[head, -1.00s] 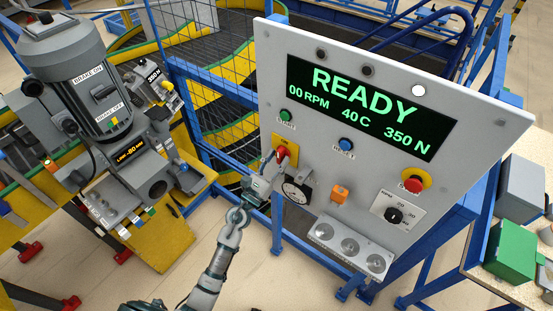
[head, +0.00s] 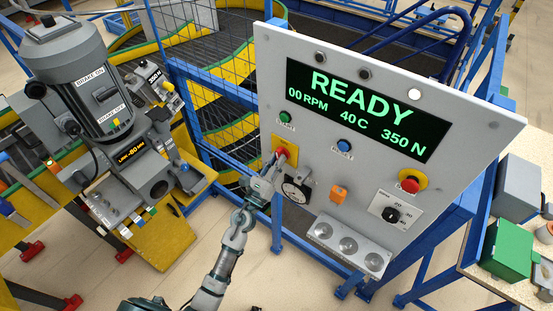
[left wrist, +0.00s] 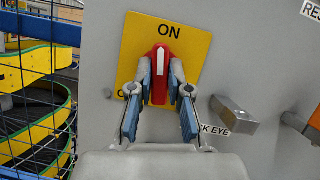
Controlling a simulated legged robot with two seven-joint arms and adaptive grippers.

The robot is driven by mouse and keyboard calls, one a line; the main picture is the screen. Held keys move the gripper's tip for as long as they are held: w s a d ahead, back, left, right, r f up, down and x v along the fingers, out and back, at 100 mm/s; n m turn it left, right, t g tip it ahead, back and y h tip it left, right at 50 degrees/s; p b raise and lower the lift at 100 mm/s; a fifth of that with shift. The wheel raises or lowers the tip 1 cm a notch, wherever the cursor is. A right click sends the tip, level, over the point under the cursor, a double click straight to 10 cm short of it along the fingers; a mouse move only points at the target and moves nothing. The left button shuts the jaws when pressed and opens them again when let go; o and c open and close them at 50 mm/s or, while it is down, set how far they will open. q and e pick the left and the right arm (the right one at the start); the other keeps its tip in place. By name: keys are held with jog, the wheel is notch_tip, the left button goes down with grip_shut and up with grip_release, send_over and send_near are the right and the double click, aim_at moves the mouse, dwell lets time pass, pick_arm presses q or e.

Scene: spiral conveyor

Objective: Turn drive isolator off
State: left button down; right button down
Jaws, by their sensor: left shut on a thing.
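The drive isolator is a red handle (left wrist: 161,75) with a white stripe on a yellow plate (left wrist: 185,32) marked ON, on the grey panel. In the left wrist view the handle stands upright, its stripe toward ON. My left gripper (left wrist: 160,88) is shut on the handle, with one finger on each side. In the head view my left gripper (head: 272,170) reaches the yellow plate (head: 291,143) from below, and the red handle (head: 284,152) shows just past the fingers. The lower part of the plate is partly hidden by the fingers. My right gripper is not in view.
The panel screen (head: 368,108) reads READY. A green button (head: 285,117), a blue button (head: 345,145), a red stop button (head: 410,183) and an orange part (head: 338,194) are nearby. A metal lock part (left wrist: 234,113) sits right of the gripper. Blue mesh fencing (left wrist: 45,90) stands at left.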

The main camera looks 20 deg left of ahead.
pick_arm(q)
jog(key=shift+r+n+g+y+p, duration=0.1)
jog(key=shift+n+g+y+p, duration=0.8)
jog(key=shift+n+p, duration=1.9)
jog(key=shift+n+g+y+p, duration=0.3)
jog(key=shift+n+y+p, duration=1.4)
jog(key=shift+n, duration=1.9)
jog(key=shift+r+n+g+y+p, duration=0.1)
jog(key=shift+n+g+y+p, duration=0.6)
jog(key=shift+n+p, duration=2.3)
jog(key=shift+f, duration=0.1)
jog(key=shift+n, duration=0.3)
jog(key=c, duration=1.2)
grip_release()
jog(key=shift+f, duration=0.1)
jog(key=shift+o, duration=0.5)
